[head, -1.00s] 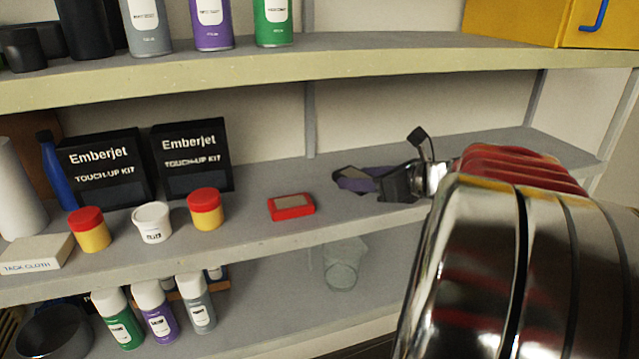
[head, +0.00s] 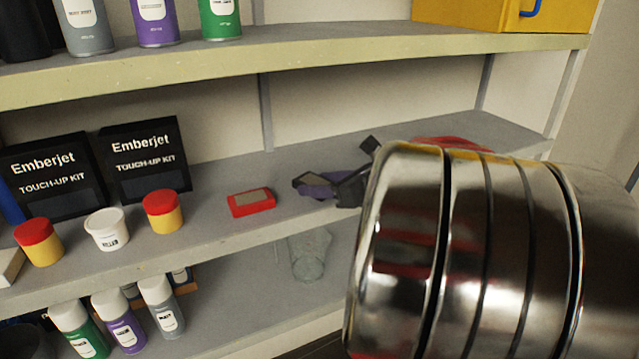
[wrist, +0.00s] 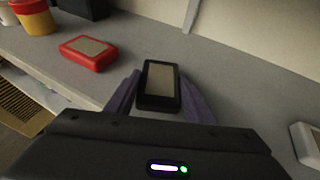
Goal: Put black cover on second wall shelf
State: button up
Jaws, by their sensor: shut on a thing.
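The black cover (head: 309,181) is a small dark rectangular piece with a tan top face. It also shows in the wrist view (wrist: 153,101). My gripper (wrist: 160,84) is shut on it, with a purple finger on each side. In the head view my gripper (head: 322,191) is over the middle wall shelf (head: 225,232), to the right of a similar red cover (head: 251,203). The cover looks near the shelf surface, but I cannot tell if it touches. My silver arm hides part of the right side of the shelf.
Red-lidded jars (head: 163,211), a white tub (head: 106,230) and black touch-up kit boxes (head: 143,163) stand left on this shelf. A pale object (wrist: 307,142) is at the right in the wrist view. The upper shelf (head: 330,55) overhangs. Spray cans (head: 160,305) stand below.

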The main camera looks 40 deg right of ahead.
jog(key=o, duration=1.2)
jog(key=shift+f, duration=0.1)
jog(key=shift+o, duration=0.2)
jog(key=shift+s+d+r, duration=0.1)
jog(key=shift+s+r, duration=0.25)
jog(key=shift+s, duration=0.2)
jog(key=v, duration=1.1)
jog(key=shift+w, duration=0.1)
